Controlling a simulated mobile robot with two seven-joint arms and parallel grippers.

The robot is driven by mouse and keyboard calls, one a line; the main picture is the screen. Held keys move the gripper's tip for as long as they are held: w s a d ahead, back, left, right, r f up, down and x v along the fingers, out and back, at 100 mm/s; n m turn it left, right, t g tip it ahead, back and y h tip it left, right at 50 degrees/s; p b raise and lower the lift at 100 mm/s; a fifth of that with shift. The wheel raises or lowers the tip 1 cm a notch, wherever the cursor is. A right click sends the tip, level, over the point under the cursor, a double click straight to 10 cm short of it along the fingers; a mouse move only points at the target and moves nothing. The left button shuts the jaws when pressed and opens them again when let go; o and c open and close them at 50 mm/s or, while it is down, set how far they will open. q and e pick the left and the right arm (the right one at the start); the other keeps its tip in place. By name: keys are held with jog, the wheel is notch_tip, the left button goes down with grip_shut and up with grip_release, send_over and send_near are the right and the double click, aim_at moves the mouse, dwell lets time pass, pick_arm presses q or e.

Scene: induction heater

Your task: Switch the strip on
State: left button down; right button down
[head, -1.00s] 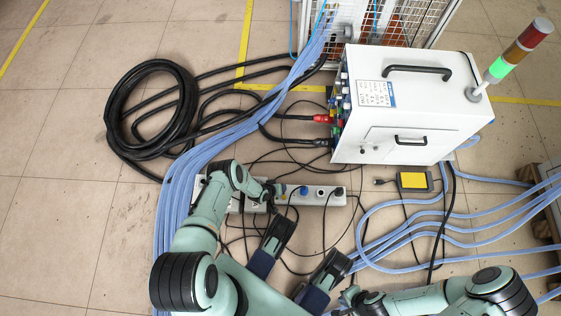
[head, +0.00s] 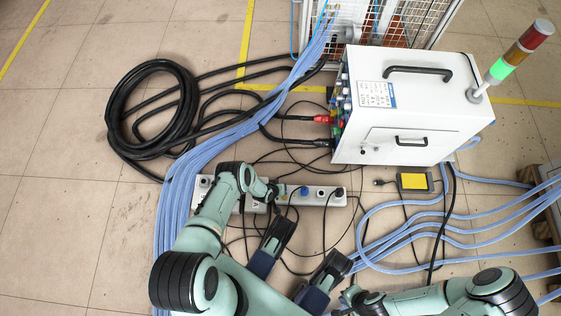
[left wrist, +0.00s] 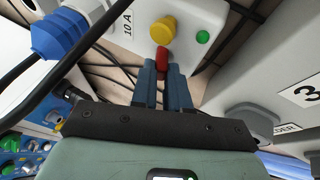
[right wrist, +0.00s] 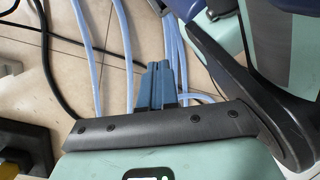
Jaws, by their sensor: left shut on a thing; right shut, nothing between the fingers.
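The white power strip (head: 313,197) lies on the floor in the head view, with a blue plug in it. In the left wrist view the strip's surface (left wrist: 184,50) carries a yellow round button (left wrist: 162,28), a small green lamp (left wrist: 203,37) and a red switch piece (left wrist: 162,58). My left gripper (left wrist: 162,68) is shut, with the red piece between its fingertips; the fingers hide part of it. In the head view my left gripper (head: 273,190) is at the strip's middle. My right gripper (right wrist: 163,70) is shut and empty above the floor, away from the strip.
A white heater cabinet (head: 450,110) with a lit green signal lamp (head: 500,69) stands behind to the right. A yellow-topped pedal (head: 414,181) lies before it. Blue hoses (head: 195,170), thin black cables and a black cable coil (head: 120,110) cover the floor. The far left floor is clear.

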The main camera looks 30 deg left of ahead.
pick_arm(q)
jog(key=shift+w+d+r+g+y, duration=0.2)
jog(key=shift+d+g+y, duration=0.1)
jog(key=shift+d+y, duration=0.1)
jog(key=shift+w+m, duration=0.1)
jog(key=shift+m, duration=0.2)
jog(key=shift+w+d+g+y+b, duration=0.1)
jog(key=shift+d+g+y+b, duration=0.1)
jog(key=shift+g+y, duration=0.3)
jog(key=shift+w+d+g+y+b, duration=0.1)
jog(key=shift+d+g+y+b, duration=0.15)
jog(key=shift+y, duration=0.45)
jog(key=shift+w+d+m+g+y, duration=0.1)
jog(key=shift+d+m+g+y, duration=0.05)
jog(key=shift+m+g+y, duration=0.2)
jog(key=shift+f, duration=0.1)
pick_arm(e)
jog(key=shift+s+d+f, duration=0.1)
jog(key=shift+s+f, duration=0.15)
jog(key=shift+s, duration=0.3)
pick_arm(q)
jog(key=shift+w+d+g+y, duration=0.15)
jog(key=shift+g+y, duration=0.15)
jog(key=shift+y, duration=0.25)
